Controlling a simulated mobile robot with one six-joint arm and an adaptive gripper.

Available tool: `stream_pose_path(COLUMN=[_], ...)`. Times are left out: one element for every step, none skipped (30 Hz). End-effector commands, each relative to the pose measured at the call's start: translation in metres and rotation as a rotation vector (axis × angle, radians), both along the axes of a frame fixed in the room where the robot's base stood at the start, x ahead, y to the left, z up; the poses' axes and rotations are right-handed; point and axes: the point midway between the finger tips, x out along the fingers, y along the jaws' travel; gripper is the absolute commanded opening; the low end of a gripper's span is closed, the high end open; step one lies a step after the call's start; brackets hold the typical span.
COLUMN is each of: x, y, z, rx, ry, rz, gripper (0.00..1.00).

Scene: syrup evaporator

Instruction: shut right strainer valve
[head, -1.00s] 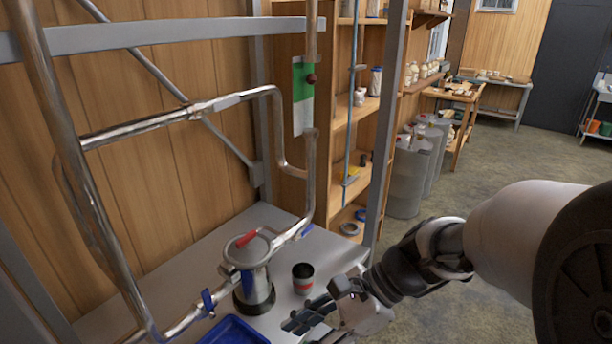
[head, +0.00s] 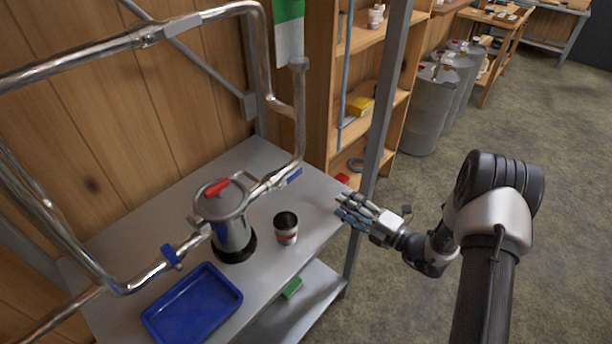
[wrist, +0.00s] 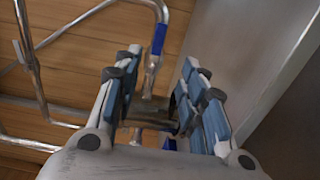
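The strainer (head: 231,230) is a steel pot with a red lid handle (head: 216,187), standing on the metal bench with pipes on both sides. The right valve has a blue lever (head: 294,175) lying roughly along the pipe on the right. The left valve has another blue lever (head: 170,256). My gripper (head: 352,208) is at the bench's right edge, to the right of the right lever and apart from it. In the wrist view my gripper (wrist: 153,85) has its fingers spread with nothing held. A blue lever (wrist: 159,38) shows beyond them; I cannot tell which valve it belongs to.
A dark-topped cup (head: 286,229) stands on the bench between strainer and gripper. A blue tray (head: 193,304) lies at the front left. A grey post (head: 377,130) rises beside my gripper at the bench's right end. Wooden shelves stand behind; open floor lies right.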

Motion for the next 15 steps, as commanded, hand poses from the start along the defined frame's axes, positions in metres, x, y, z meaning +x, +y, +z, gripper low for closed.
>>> stream_pose_path(x=[0.004,0.007,0.012,0.015,0.019,0.025,0.029,0.033,0.038,0.042,0.046,0.052,0.056,0.06,0.065], y=[0.008,0.012,0.018,0.023,0.028,0.036,0.041,0.046,0.053,0.058,0.063,0.071,0.075,0.081,0.088], z=[0.0,0.0,0.0,0.0,-0.001,-0.001,-0.001,-0.001,-0.001,-0.001,-0.001,-0.001,-0.001,-0.001,-0.001], rx=[-0.001,-0.002,-0.002,-0.003,-0.004,-0.003,-0.003,-0.004,-0.004,-0.004,-0.004,-0.004,-0.004,-0.004,-0.004], ry=[-0.003,-0.004,-0.005,-0.005,-0.005,-0.004,-0.005,-0.006,-0.006,-0.006,-0.006,-0.006,-0.007,-0.006,-0.006], rz=[0.005,0.006,0.007,0.007,0.008,0.008,0.008,0.009,0.008,0.009,0.008,0.009,0.008,0.009,0.008], gripper=[0.38,0.38,0.38,0.38,0.38,0.38,0.38,0.38,0.38,0.38,0.38,0.38,0.38,0.38,0.38])
